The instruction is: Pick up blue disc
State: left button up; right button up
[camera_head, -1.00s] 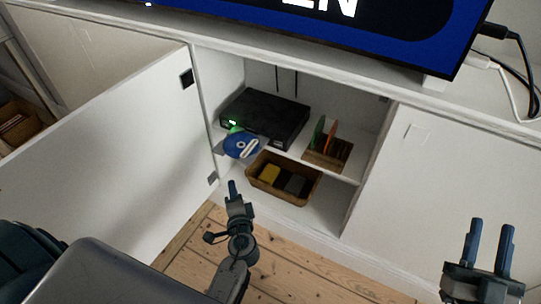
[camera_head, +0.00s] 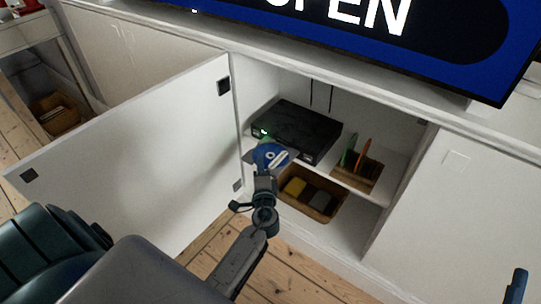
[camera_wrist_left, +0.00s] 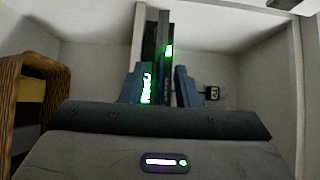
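The blue disc (camera_head: 271,154), with a white patch, shows at the front left of the cabinet's upper shelf, in front of the black box. My left gripper (camera_head: 264,174) is right at the disc in the head view and covers its lower part. In the left wrist view, the two fingers of my left gripper (camera_wrist_left: 160,88) stand apart. A dark, thin shape lies between them; I cannot tell if it is the disc's edge or if the fingers touch it. Of my right gripper (camera_head: 516,287), only a finger shows at the lower right edge.
The black box (camera_head: 296,128) with a green light stands on the shelf (camera_head: 318,171). A wooden rack (camera_head: 352,176) with upright green and orange pieces is to its right. A brown basket (camera_head: 330,213) sits below. The open cabinet door (camera_head: 130,150) stands to the left.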

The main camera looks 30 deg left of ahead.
pick_arm(q)
jog(key=shift+w+a, duration=0.2)
jog(key=shift+w, duration=0.1)
grip_shut()
